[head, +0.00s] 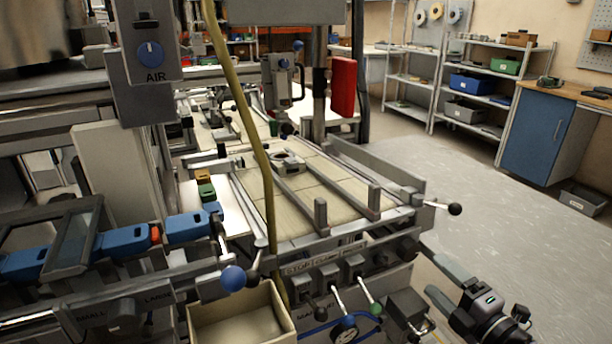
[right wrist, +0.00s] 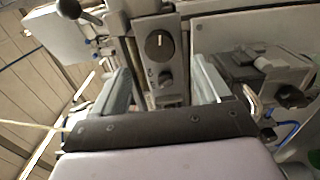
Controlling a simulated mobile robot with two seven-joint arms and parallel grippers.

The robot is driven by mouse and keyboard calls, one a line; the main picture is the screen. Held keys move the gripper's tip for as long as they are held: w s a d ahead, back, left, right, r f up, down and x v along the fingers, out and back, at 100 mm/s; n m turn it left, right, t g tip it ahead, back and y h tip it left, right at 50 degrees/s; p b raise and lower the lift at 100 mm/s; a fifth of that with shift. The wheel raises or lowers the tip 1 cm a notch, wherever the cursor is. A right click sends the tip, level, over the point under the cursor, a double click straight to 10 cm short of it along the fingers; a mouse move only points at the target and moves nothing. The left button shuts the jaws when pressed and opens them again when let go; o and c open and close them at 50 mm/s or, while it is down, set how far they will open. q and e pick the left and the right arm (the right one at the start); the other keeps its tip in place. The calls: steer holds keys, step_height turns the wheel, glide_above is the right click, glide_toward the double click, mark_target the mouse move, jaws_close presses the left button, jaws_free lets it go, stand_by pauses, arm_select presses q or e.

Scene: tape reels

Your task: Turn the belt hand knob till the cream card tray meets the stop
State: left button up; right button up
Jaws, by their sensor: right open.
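My right gripper (head: 432,274) is open and empty at the machine's front right corner. In the right wrist view its two fingers (right wrist: 162,78) stand wide apart, pointing at a grey panel with a dark round knob (right wrist: 158,45) bearing a pale mark. The knob appears between the fingers, beyond their tips, with no contact visible. I cannot tell whether this is the belt hand knob. A cream open-topped tray (head: 203,329) is at the machine's front; I cannot tell if it is the card tray. The stop cannot be singled out. My left gripper is not in view.
A black ball-ended lever (head: 455,208) sticks out at the machine's right corner. A yellow hose (head: 262,160) hangs across the bed. The floor (head: 480,215) to the right is clear.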

mark_target(412, 254)
steer(key=shift+w+a+r+n+b, duration=0.15)
steer(key=shift+w+a+n, duration=0.25)
steer(key=shift+w+n, duration=1.75)
steer(key=shift+w+a+f+n+b, duration=0.15)
steer(key=shift+a+n, duration=0.3)
steer(key=shift+n, duration=3.45)
steer(key=shift+w+a+r+n+b, duration=0.1)
steer(key=shift+w+a+n+b, duration=0.25)
steer(key=shift+w+n, duration=1.8)
steer(key=shift+s+n, duration=0.9)
steer(key=c, duration=1.1)
steer(key=shift+o, duration=0.2)
